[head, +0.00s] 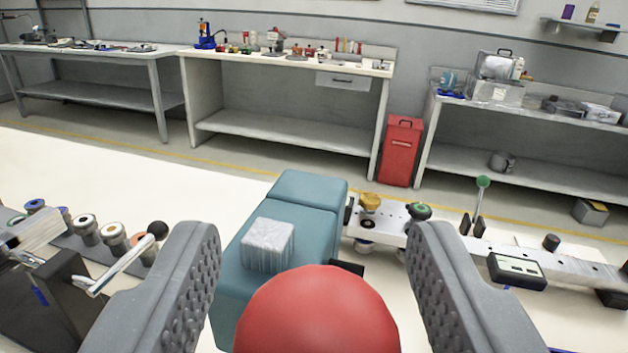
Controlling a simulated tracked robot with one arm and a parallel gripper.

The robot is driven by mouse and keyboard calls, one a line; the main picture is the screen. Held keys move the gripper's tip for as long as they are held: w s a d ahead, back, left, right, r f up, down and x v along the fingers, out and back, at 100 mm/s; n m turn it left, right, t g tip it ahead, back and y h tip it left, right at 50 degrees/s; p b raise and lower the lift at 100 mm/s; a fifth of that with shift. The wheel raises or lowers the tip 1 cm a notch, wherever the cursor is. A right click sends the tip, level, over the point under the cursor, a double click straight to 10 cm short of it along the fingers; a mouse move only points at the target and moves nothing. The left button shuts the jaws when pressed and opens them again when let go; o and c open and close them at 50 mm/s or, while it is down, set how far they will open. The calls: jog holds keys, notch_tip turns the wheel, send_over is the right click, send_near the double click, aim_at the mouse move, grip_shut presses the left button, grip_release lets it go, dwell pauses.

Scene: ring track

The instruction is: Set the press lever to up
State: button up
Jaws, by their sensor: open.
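My gripper (315,230) is open, with one grey ribbed finger on each side of the view. A large red ball (316,315), which looks like a lever knob, is between the fingers at the bottom. Gaps show between it and both fingers, and any rod below it is hidden. Behind it is a teal block-shaped body (290,195) with a rough silver block (268,246) on it. Which part is the press lever is not certain. A metal lever with a black knob (158,230) is at left, and an upright lever with a green knob (483,182) is at right.
Several round fittings (87,229) stand at left. A pale rail (590,270) with a small display box (517,271) runs at right. The white tabletop (130,190) is bare at upper left. Workbenches and a red bin (401,150) stand beyond it.

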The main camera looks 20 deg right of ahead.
jog(key=shift+x, duration=0.85)
grip_shut()
jog(key=shift+a, duration=0.3)
jog(key=shift+d+r, duration=0.1)
jog(key=shift+d, duration=0.1)
